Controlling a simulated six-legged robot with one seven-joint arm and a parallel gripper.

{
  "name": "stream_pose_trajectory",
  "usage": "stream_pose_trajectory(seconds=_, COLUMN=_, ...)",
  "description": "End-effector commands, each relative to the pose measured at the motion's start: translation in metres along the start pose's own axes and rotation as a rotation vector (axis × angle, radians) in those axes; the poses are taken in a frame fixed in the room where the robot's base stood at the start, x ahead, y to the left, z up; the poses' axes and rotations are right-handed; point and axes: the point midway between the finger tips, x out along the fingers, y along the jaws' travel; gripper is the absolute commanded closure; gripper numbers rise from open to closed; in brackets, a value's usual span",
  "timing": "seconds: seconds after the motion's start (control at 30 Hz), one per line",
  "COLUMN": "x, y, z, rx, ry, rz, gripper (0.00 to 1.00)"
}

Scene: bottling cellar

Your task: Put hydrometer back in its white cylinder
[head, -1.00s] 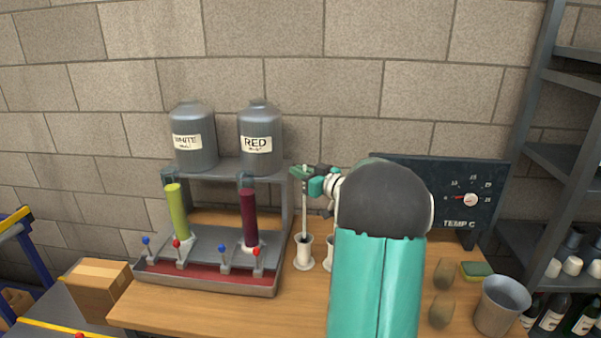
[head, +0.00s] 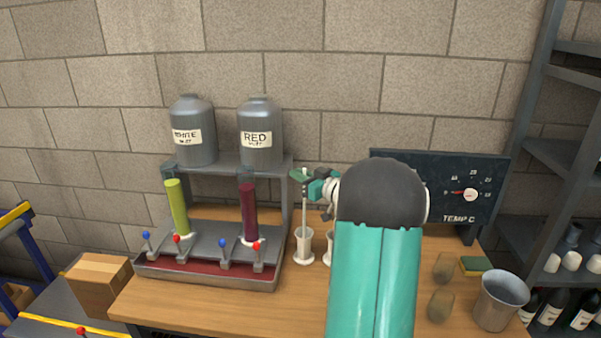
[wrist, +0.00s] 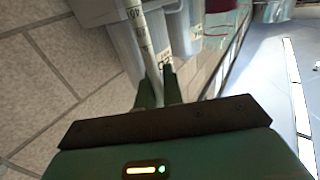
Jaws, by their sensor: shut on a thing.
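My gripper (head: 307,177) is shut on the hydrometer (head: 305,206), a thin pale rod. It hangs nearly upright, with its lower end at the mouth of the left white cylinder (head: 303,251) on the table. How far the tip is inside I cannot tell. In the wrist view my gripper's fingers (wrist: 159,82) close on the hydrometer's stem (wrist: 147,42), which carries scale marks. A second white cylinder (head: 327,257) stands just to the right, partly hidden by my arm.
The filler stand (head: 206,279) with taps and the WHITE (head: 192,152) and RED (head: 260,157) tanks is close on the left. A dark temperature board (head: 478,173) stands behind my arm. A metal bucket (head: 499,302) and a sponge (head: 475,265) are at the right.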

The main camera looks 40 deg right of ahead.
Motion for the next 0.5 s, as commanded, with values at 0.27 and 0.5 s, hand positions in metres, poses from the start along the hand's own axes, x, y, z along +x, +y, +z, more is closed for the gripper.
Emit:
stream_pose_trajectory(seconds=0.27, x=0.000, y=0.000, z=0.010, rx=0.001, ry=0.001, rz=0.000, gripper=1.00)
stream_pose_trajectory(seconds=0.5, x=0.000, y=0.000, z=0.019, rx=0.002, ry=0.001, rz=0.000, gripper=1.00)
